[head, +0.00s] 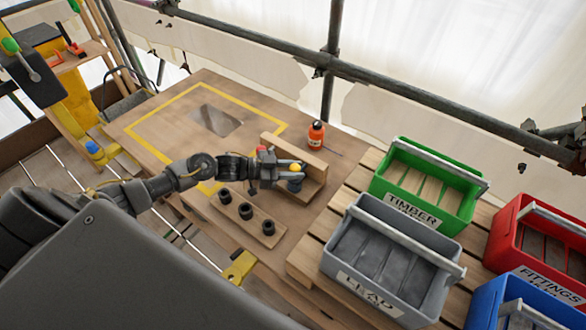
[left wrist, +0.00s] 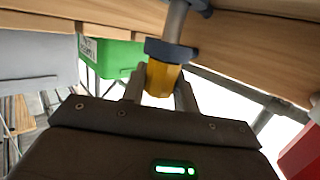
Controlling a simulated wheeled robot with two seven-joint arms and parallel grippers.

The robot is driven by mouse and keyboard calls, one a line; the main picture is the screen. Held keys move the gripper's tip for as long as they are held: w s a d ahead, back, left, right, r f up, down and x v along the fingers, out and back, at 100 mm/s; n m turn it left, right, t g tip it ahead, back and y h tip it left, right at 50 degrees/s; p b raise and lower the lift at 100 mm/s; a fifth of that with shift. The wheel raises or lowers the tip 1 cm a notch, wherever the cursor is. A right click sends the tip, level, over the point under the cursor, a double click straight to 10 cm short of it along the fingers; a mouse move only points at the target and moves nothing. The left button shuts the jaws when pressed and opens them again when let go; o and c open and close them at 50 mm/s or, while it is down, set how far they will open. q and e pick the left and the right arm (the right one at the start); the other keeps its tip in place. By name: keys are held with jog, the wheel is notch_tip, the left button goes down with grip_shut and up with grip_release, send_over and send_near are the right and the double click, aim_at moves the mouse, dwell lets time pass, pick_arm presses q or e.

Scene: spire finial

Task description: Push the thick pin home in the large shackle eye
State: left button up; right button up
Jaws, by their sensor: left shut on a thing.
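My left gripper (head: 290,170) reaches in from the left to a wooden stand (head: 310,165) on the table. In the left wrist view my left gripper (left wrist: 158,94) is shut on the yellow head of the thick pin (left wrist: 164,78). A dark collar sits above the yellow head, and a grey shank runs up from it. The shank's far end meets a dark part (left wrist: 200,6) at the top edge, perhaps the large shackle eye. That part is cut off, so I cannot tell how deep the pin sits. A length of bare shank shows. My right gripper is out of view.
A wooden block with three dark round pieces (head: 245,210) lies in front of the stand. An orange bottle (head: 316,135) stands behind it. Green (head: 465,183), grey (head: 335,232), red (head: 508,215) and blue (head: 478,310) crates fill the right side. Scaffold tubes (head: 335,62) cross behind.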

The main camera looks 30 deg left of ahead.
pick_arm(q)
jog(key=shift+f, duration=0.15)
jog(key=o, duration=1.1)
jog(key=shift+s+a, duration=0.2)
jog(key=shift+a, duration=0.05)
jog(key=b+v, duration=0.2)
jog(key=v, duration=0.8)
jog(key=shift+s+b, duration=0.1)
jog(key=shift+b, duration=0.2)
jog(key=shift+a, duration=0.1)
